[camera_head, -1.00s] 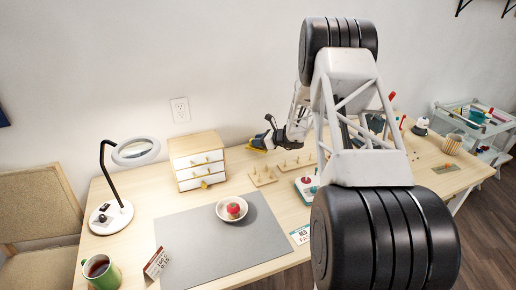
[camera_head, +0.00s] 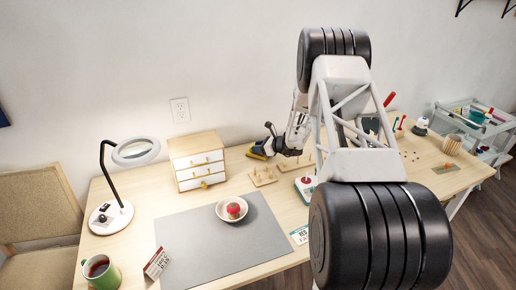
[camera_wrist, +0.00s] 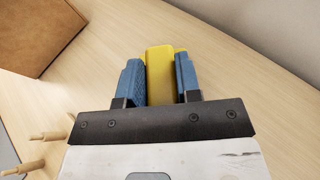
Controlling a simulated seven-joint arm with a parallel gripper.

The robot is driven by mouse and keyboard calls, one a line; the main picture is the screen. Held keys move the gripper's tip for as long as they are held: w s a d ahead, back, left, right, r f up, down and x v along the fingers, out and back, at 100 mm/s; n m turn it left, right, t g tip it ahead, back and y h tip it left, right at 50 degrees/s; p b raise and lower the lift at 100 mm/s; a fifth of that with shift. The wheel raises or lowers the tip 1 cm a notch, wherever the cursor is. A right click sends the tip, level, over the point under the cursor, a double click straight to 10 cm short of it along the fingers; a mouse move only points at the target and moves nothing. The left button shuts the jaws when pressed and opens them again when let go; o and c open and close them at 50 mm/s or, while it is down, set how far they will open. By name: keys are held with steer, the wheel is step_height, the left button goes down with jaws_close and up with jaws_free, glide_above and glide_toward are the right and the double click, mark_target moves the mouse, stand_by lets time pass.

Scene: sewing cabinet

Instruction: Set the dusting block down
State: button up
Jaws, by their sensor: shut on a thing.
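The dusting block (camera_wrist: 160,75) is yellow and sits between the two blue fingers of my gripper (camera_wrist: 159,80) in the wrist view. The fingers press on its two sides. In the head view my gripper (camera_head: 260,151) is low over the back of the table, right of the small drawer cabinet, with the yellow block (camera_head: 257,155) at its tip. The block is at or just above the tabletop; I cannot tell whether it touches.
The wooden drawer cabinet (camera_head: 198,160) stands left of my gripper. Pegged wooden racks (camera_head: 263,176) lie in front. A grey mat (camera_head: 190,243) carries a bowl (camera_head: 222,212) with a red item. Bare tabletop (camera_wrist: 110,75) surrounds the block.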

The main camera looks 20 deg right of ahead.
steer(key=o, duration=0.9)
steer(key=shift+f, duration=0.1)
steer(key=shift+s+d+r, duration=0.4)
steer(key=shift+s+d, duration=0.05)
steer(key=v, duration=1)
steer(key=shift+s+d+r, duration=0.15)
steer(key=shift+s+d, duration=0.05)
